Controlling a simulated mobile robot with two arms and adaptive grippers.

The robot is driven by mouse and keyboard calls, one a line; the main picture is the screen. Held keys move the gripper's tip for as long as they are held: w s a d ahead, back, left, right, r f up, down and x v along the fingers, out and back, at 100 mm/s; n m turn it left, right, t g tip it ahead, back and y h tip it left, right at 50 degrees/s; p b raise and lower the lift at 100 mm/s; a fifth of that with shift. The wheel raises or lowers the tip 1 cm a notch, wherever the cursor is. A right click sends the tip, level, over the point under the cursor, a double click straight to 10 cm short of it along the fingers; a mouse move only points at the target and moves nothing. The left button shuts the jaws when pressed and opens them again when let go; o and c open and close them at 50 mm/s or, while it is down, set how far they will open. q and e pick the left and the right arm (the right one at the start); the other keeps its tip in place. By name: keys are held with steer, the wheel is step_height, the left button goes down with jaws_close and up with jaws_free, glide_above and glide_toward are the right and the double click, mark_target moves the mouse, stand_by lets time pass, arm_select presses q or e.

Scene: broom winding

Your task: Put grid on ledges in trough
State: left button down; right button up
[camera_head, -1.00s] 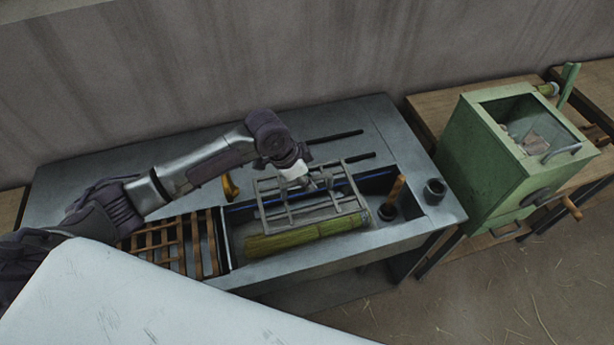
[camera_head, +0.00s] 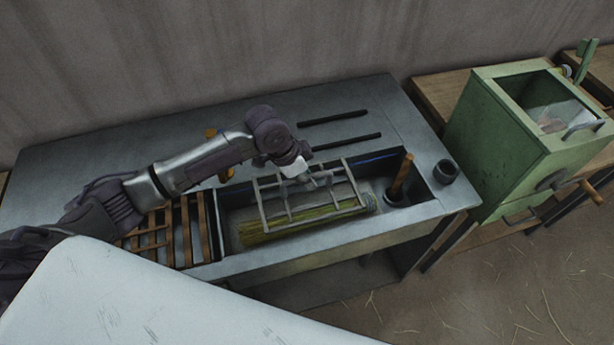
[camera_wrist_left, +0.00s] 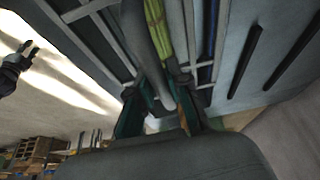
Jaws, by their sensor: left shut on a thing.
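The grey metal grid (camera_head: 318,205) is a frame with several bars and a raised handle. My left gripper (camera_head: 303,180) is shut on its handle from above, and in the left wrist view the jaws (camera_wrist_left: 160,108) close around it. The grid is over the trough (camera_head: 335,239) in the grey bench, above a green-yellow straw bundle (camera_head: 268,230). I cannot tell whether it touches the ledges. A small dark gripper (camera_wrist_left: 28,50) at the left of the wrist view appears to be my right one; its jaw state is unclear.
A wooden slat rack (camera_head: 188,238) adjoins the trough on the left. A wooden-handled tool (camera_head: 401,176) stands upright at the trough's right end, near a dark cup (camera_head: 445,171). Two black bars (camera_head: 333,118) lie behind. A green box machine (camera_head: 500,140) stands at right.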

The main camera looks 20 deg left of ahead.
arm_select(q)
steer(key=shift+f+b, duration=2.3)
steer(key=shift+f, duration=0.05)
steer(key=shift+w+f+b, duration=0.1)
steer(key=shift+f+b, duration=0.6)
steer(key=shift+f, duration=1.5)
steer(key=c, duration=1)
jaws_free()
steer(key=shift+f, duration=0.1)
steer(key=v, duration=1.2)
step_height(320, 180, up, 7)
steer(key=p, duration=0.9)
glide_above(307, 191)
steer(key=s+a, duration=0.3)
steer(key=a, duration=0.1)
steer(key=shift+w+d, duration=0.15)
steer(key=shift+w, duration=0.05)
